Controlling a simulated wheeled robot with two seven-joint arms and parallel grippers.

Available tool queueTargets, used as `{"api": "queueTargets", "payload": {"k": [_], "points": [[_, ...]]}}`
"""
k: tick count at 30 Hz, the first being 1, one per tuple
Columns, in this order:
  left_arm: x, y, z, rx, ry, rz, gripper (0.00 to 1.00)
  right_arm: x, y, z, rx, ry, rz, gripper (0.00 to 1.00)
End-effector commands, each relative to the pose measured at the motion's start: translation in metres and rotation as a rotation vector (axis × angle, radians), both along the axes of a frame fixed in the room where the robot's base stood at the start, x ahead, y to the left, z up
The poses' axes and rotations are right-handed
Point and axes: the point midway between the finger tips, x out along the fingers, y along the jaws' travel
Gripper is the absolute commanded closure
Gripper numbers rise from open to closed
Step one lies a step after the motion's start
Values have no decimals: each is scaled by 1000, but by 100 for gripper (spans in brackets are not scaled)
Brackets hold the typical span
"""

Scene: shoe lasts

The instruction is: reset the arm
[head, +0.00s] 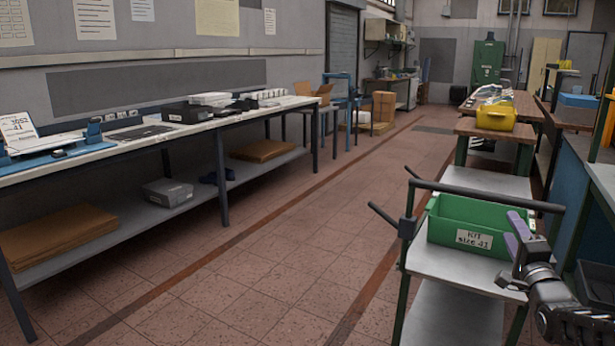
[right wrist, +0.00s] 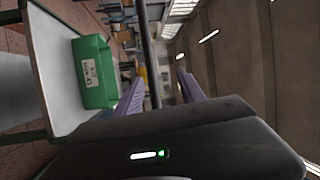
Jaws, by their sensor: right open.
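My right gripper (head: 520,232) is at the lower right of the head view, with its purple fingers raised beside the right end of a green bin. The green bin (head: 468,237) carries a label reading "KIT size 41" and stands on a grey metal cart. The bin also shows in the right wrist view (right wrist: 92,72), left of the fingers. I cannot tell from the head view whether the fingers touch the bin. My left gripper is in neither view.
The cart (head: 450,262) has a dark handle bar (head: 485,195) above the bin. A yellow bin (head: 496,117) sits on a wooden bench behind it. A long workbench (head: 205,125) with boxes and trays runs along the left wall. The tiled aisle (head: 290,225) between is clear.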

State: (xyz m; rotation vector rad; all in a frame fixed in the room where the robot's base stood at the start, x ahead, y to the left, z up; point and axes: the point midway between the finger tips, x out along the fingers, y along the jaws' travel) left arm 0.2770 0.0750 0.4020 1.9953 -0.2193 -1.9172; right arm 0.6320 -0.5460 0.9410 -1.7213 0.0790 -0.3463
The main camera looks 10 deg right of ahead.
Motion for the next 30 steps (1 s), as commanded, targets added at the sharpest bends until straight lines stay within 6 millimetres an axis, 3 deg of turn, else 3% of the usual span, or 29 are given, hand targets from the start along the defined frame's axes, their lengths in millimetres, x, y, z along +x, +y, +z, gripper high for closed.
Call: {"api": "queueTargets", "payload": {"k": [5, 10, 17, 20, 23, 27, 30], "points": [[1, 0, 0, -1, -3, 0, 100, 0, -2, -9, -98, 55, -32, 53], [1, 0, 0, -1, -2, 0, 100, -3, -4, -36, -205, 158, -71, 53], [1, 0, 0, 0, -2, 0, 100, -12, 9, -128, -329, 400, -72, 53], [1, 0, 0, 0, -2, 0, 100, -17, 32, -183, -376, 525, -26, 53], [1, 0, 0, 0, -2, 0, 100, -27, 74, -251, -426, 671, 69, 53], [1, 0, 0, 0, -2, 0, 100, -54, 147, -339, -494, 855, 249, 53], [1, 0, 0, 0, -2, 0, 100, -83, 205, -392, -540, 965, 402, 53]]}}
